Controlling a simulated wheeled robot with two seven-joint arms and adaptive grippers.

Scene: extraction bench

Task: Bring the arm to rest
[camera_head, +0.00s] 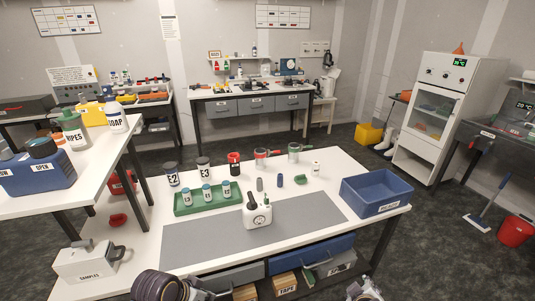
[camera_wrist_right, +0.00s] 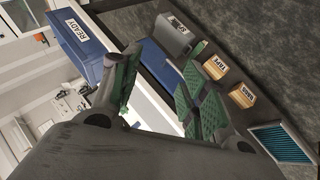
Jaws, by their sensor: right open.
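My right gripper (camera_wrist_right: 160,92) is open in the right wrist view. Its two green-padded fingers are spread apart, and nothing is between them. Past the fingers are the blue READY bin (camera_wrist_right: 90,45) and the boxes below the bench. In the head view, part of my right arm (camera_head: 365,289) shows at the bottom edge, in front of the bench. Dark ringed links of my left arm (camera_head: 160,286) show at the bottom left. No left fingers can be made out.
A SAMPLES box (camera_head: 85,262) sits at left. Drawers and a TAPE box (camera_head: 285,285) are below.

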